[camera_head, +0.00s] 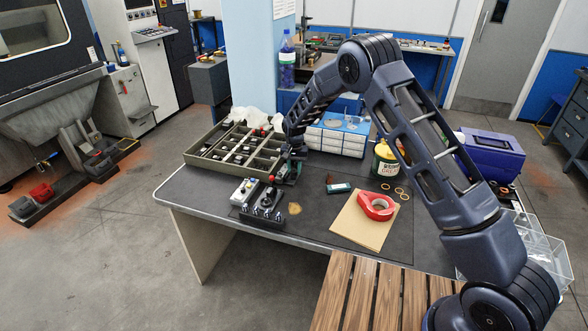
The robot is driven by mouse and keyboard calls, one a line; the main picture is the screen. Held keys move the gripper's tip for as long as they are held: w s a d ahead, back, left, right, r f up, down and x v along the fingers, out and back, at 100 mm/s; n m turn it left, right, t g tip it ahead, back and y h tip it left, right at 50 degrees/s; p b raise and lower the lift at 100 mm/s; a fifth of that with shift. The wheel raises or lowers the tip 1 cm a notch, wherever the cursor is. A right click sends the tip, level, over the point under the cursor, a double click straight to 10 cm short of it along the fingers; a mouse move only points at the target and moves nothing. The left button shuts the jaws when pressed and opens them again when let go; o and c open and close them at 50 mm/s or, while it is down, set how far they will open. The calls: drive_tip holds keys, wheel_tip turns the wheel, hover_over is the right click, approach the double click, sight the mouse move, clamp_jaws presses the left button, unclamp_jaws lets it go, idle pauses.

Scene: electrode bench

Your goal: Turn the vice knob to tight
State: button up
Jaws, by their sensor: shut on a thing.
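My gripper (294,155) is small in the head view, pointing down at the back edge of the dark bench mat. It is at the small dark green vice (287,174), just right of the divided tray. My gripper is shut on what appears to be the vice knob, which the fingers mostly hide. The knob's turned position cannot be read from here.
A grey divided tray (192,157) stands left of my gripper. A grey box with buttons (243,190) and a dark fixture (262,214) stand in front. A white drawer unit (335,143) stands behind.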

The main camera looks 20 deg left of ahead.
drive_tip(key=shift+m, duration=2.2)
drive_tip(key=o, duration=1)
drive_tip(key=shift+d, duration=0.1)
drive_tip(key=shift+c, duration=0.2)
wheel_tip(320, 180, up, 11)
drive_tip(key=shift+f, duration=0.1)
